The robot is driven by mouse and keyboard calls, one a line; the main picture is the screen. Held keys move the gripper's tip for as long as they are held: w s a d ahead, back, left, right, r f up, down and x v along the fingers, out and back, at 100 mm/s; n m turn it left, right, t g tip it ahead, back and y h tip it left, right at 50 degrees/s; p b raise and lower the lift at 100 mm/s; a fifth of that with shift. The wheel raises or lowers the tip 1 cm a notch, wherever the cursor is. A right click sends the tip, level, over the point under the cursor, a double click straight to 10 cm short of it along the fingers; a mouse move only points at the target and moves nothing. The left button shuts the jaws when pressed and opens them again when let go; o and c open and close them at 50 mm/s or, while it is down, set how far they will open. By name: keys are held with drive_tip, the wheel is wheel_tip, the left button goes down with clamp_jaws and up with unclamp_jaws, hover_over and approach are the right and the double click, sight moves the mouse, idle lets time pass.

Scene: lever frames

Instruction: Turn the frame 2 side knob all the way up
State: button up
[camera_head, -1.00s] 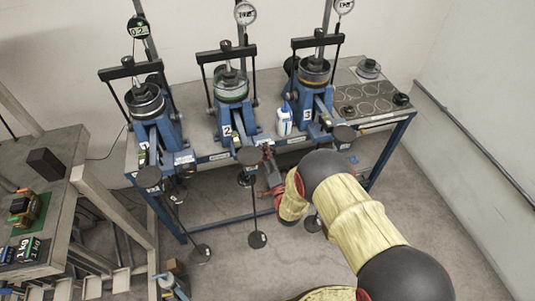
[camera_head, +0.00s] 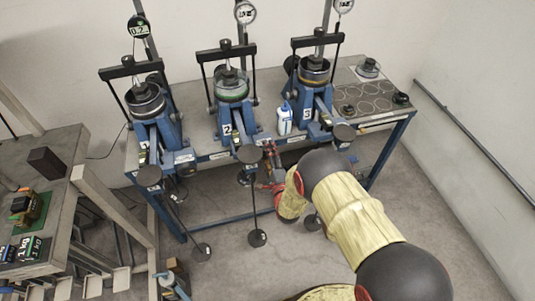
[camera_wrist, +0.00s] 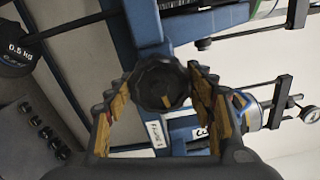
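Frame 2 (camera_head: 226,130) is the middle of three blue lever frames on the bench. My gripper (camera_head: 268,158) is low at its front right, in front of the bench edge. In the wrist view, a dark faceted knob (camera_wrist: 160,82) sits on blue metalwork between my two fingertips (camera_wrist: 161,88). The fingers have yellow-lined pads, one on each side of the knob and very close to it. I cannot tell whether both pads touch it. In the head view the knob is too small to make out beside the gripper.
Frame 1 (camera_head: 150,112) stands left and frame 3 (camera_head: 312,100) right. A white and blue bottle (camera_head: 285,120) stands between frames 2 and 3. Weighted rods hang before the bench; one ends in a disc (camera_head: 257,238). A side table (camera_head: 60,195) is at left.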

drive_tip(key=shift+o, duration=0.7)
drive_tip(key=shift+w, duration=0.15)
drive_tip(key=shift+o, duration=0.9)
drive_tip(key=v, duration=0.6)
drive_tip(key=shift+p, duration=0.4)
